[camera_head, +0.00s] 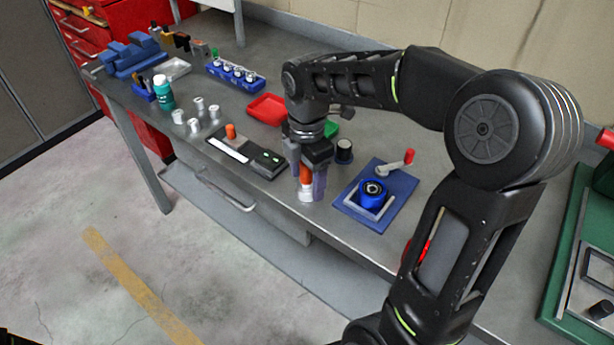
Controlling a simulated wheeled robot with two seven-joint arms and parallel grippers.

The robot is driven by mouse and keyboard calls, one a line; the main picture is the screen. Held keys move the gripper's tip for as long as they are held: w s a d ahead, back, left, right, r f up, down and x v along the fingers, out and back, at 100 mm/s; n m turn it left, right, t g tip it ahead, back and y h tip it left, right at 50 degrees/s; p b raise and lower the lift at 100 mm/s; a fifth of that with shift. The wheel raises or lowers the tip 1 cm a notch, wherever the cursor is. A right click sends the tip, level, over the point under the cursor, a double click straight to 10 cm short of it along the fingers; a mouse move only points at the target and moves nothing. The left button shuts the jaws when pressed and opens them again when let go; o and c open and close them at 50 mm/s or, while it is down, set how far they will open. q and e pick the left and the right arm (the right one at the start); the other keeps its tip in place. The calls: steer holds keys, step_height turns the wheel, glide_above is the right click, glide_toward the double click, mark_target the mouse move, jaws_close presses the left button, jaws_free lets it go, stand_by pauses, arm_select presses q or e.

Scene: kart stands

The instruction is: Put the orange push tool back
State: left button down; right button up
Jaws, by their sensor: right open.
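An orange push tool (306,173) stands upright at the front edge of the grey workbench, its lower end at a silver cylinder (306,193). My right gripper (311,186) points down around it, with the fingers open on either side. Whether a finger touches the tool is too small to tell. The top of the tool is hidden by the gripper body. My left gripper is not in view.
A blue plate (400,186) with a blue round part and a red-handled crank lies right of the gripper. A black cylinder (344,151) stands close behind. A red tray (267,109), several silver cylinders (193,127) and a teal bottle (163,93) stand farther left.

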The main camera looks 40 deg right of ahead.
steer(key=shift+r, duration=0.1)
steer(key=shift+r, duration=0.2)
step_height(320, 180, up, 9)
steer(key=shift+f, duration=0.1)
steer(key=shift+r+p, duration=0.9)
steer(key=shift+r, duration=0.6)
steer(key=shift+s+f, duration=0.1)
